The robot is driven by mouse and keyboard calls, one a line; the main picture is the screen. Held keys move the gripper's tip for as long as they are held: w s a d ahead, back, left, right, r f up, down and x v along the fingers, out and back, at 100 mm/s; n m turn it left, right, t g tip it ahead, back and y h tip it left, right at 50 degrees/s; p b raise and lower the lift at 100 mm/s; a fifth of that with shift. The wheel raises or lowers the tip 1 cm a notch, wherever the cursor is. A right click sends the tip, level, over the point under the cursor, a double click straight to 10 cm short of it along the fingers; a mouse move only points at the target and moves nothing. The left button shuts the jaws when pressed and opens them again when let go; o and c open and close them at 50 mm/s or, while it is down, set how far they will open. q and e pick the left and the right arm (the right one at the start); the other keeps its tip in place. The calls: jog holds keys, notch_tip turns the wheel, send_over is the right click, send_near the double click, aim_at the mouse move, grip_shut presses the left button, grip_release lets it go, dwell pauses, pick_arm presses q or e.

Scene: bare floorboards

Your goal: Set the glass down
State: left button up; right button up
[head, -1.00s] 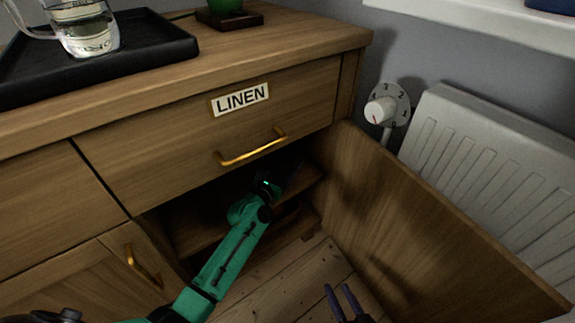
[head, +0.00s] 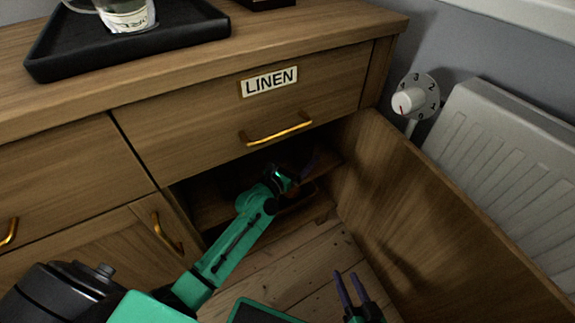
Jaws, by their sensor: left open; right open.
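A clear glass vessel (head: 128,12) with a handle and a printed label stands on a black tray (head: 185,36) on top of the cabinet, cut by the top edge of the head view. No other glass shows clearly. My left gripper (head: 308,168) is inside the dark open compartment under the LINEN drawer, far below the tray. Its fingers are hard to make out, and I see nothing held in them. My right gripper (head: 348,290) is open and empty, low in front of the compartment, with its two purple fingers apart.
The open cabinet door (head: 440,220) stands to the right of both grippers. The LINEN drawer (head: 255,105) is shut above my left arm, with its brass handle (head: 276,131) jutting out. A radiator (head: 510,150) and a dial (head: 413,98) are at the right. Floorboards (head: 300,260) are bare below.

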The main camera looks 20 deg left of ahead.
aim_at(298, 159)
pick_arm(q)
jog(key=v, duration=0.7)
jog(key=shift+p, duration=0.4)
jog(key=shift+s+a, duration=0.15)
jog(key=shift+s, duration=0.35)
jog(key=s+d+f+m+g, duration=0.2)
jog(key=s+m, duration=0.4)
jog(key=m, duration=0.5)
jog(key=s+d+f+m+g+h, duration=0.1)
jog(key=s+d+f+m, duration=0.3)
jog(key=m, duration=0.7)
jog(key=s+d+f+m+g, duration=0.2)
jog(key=s+d+f+m, duration=0.2)
jog(key=s+m, duration=0.4)
jog(key=d+m, duration=0.1)
jog(key=m, duration=0.3)
jog(key=shift+d+g+h, duration=0.3)
jog(key=shift+d+h, duration=0.1)
pick_arm(e)
jog(key=shift+w+r, duration=0.25)
jog(key=shift+r, duration=0.8)
